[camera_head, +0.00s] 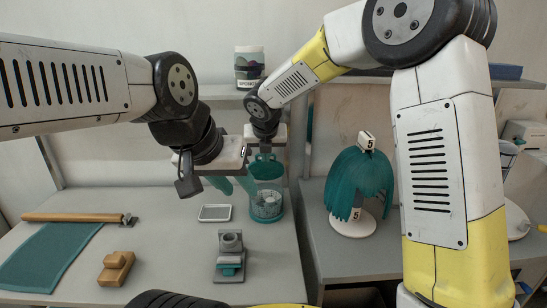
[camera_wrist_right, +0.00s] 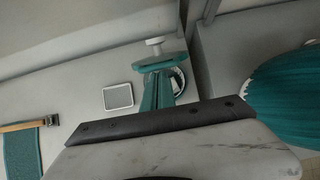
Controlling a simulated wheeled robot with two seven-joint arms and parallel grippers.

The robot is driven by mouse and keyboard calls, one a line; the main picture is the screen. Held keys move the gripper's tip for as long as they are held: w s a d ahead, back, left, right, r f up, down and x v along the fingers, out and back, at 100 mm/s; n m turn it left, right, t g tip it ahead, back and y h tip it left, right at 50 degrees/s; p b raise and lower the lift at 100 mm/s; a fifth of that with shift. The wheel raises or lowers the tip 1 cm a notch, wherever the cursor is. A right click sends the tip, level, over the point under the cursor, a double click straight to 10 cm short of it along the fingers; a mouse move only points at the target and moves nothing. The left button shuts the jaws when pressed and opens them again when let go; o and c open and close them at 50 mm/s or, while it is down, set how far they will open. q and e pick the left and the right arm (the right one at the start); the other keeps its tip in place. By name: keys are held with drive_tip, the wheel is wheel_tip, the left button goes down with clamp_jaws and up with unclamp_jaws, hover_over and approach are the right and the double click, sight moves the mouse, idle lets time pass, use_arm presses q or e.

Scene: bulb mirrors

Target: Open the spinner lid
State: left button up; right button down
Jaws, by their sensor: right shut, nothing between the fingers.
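The spinner (camera_head: 267,203) is a clear cylinder with a teal base on the grey table, with a pale inner basket. Its teal lid (camera_head: 267,171) is at the top; in the right wrist view the lid (camera_wrist_right: 158,63) shows as a teal disc with a white knob. My right gripper (camera_head: 264,158) is shut and empty, over the spinner from above, its teal fingers (camera_wrist_right: 156,92) close to the lid; I cannot tell whether they touch. My left gripper (camera_head: 236,186) is open and empty, left of the spinner, in front of it and above the table.
A small white-rimmed tray (camera_head: 215,213) lies left of the spinner. A grey stand (camera_head: 230,258), a wooden block (camera_head: 116,268) and a teal mat (camera_head: 48,258) with a wooden rod are nearer. A teal wig (camera_head: 358,182) on a white stand is at the right.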

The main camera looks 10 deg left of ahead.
drive_tip(key=w, duration=0.1)
drive_tip(key=w+r, duration=0.1)
drive_tip(key=w, duration=0.1)
drive_tip(key=w+a+r, duration=0.1)
drive_tip(key=w, duration=0.1)
drive_tip(key=shift+w+r, duration=0.2)
drive_tip(key=shift+w, duration=0.05)
use_arm(q)
drive_tip(key=shift+w+a, duration=0.1)
drive_tip(key=shift+w, duration=0.4)
use_arm(e)
drive_tip(key=shift+w+a+r, duration=0.15)
drive_tip(key=shift+w, duration=0.4)
drive_tip(key=shift+w+a+r, duration=0.1)
drive_tip(key=shift+w, duration=0.45)
